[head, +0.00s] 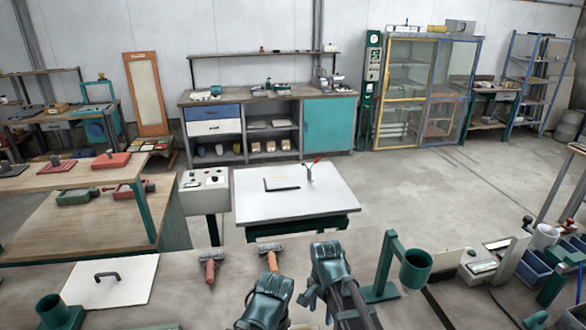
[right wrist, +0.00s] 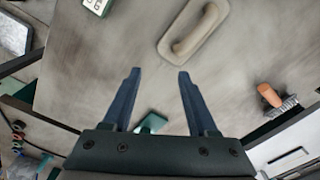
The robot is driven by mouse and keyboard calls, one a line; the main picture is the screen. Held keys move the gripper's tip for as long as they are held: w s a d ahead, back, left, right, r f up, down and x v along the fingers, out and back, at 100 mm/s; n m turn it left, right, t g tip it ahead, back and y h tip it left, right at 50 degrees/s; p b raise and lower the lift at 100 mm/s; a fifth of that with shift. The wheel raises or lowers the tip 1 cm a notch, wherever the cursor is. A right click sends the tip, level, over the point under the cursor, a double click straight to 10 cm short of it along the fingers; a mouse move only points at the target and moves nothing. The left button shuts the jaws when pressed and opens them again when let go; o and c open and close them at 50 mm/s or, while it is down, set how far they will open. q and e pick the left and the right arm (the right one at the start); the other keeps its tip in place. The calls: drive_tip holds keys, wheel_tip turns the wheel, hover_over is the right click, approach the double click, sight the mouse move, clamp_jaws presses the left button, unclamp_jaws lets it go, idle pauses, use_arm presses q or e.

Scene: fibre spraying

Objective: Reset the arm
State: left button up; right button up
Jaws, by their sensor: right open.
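My right gripper (head: 328,262) is low in the middle of the head view, above the near grey worktable (head: 205,300). In the right wrist view its two dark blue fingers (right wrist: 159,75) stand apart with nothing between them. A beige float-like tool with a raised handle (right wrist: 194,30) lies on the grey surface beyond the fingertips. My left arm's teal end (head: 266,302) shows at the bottom edge, left of the right one. Its fingers cannot be made out.
Two brushes with orange handles (head: 210,266) (head: 271,258) lie on the near table. A white board with a dark handle (head: 112,281) lies at left. A green stand with a cup (head: 416,268) rises right of my grippers. A white-topped table (head: 293,198) stands beyond.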

drive_tip(key=s+d+n, duration=0.5)
drive_tip(key=d+n, duration=0.4)
use_arm(q)
wheel_tip(320, 180, down, 6)
drive_tip(key=b, duration=0.6)
drive_tip(key=shift+f, duration=0.15)
use_arm(e)
drive_tip(key=s+a+f+n+h, duration=0.1)
drive_tip(key=s+a+f+n, duration=0.3)
drive_tip(key=a, duration=0.6)
wheel_tip(320, 180, down, 2)
drive_tip(key=shift+s+a+f+g, duration=0.1)
drive_tip(key=shift+s+a+g, duration=0.2)
drive_tip(key=shift+s, duration=0.6)
drive_tip(key=shift+a, duration=0.1)
